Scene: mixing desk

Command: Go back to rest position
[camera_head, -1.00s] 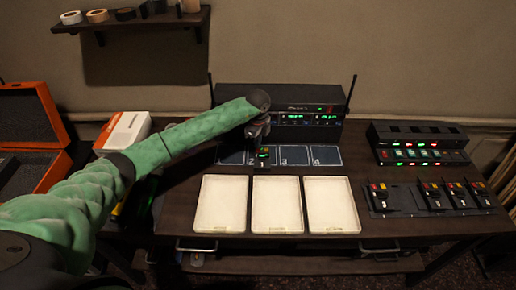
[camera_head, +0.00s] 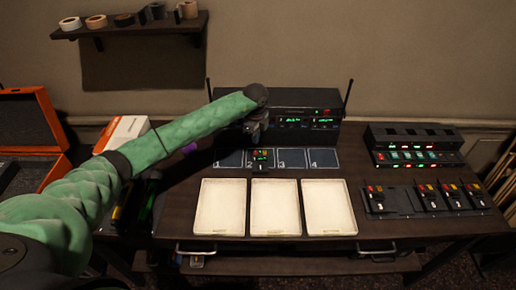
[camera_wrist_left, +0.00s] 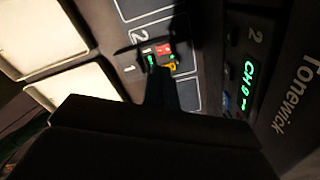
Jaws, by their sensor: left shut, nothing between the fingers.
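My left gripper (camera_head: 257,138) hangs above the desk in front of the dark rack receiver (camera_head: 290,122). It is shut and empty; its fingers also show in the left wrist view (camera_wrist_left: 162,88). A small black pack (camera_head: 262,161) with a green display and coloured lights stands at the spot marked 2 on the numbered mat (camera_head: 323,158), just below the gripper. In the left wrist view the pack (camera_wrist_left: 158,55) shows beyond the fingertips. The gripper looks apart from it. My right gripper is not in view.
Three cream trays (camera_head: 275,207) stand in a row at the front. A charger (camera_head: 417,146) and a black holder with several small packs (camera_head: 428,199) are on the right. A white-and-orange box (camera_head: 121,134) and an open orange case (camera_head: 62,128) are on the left.

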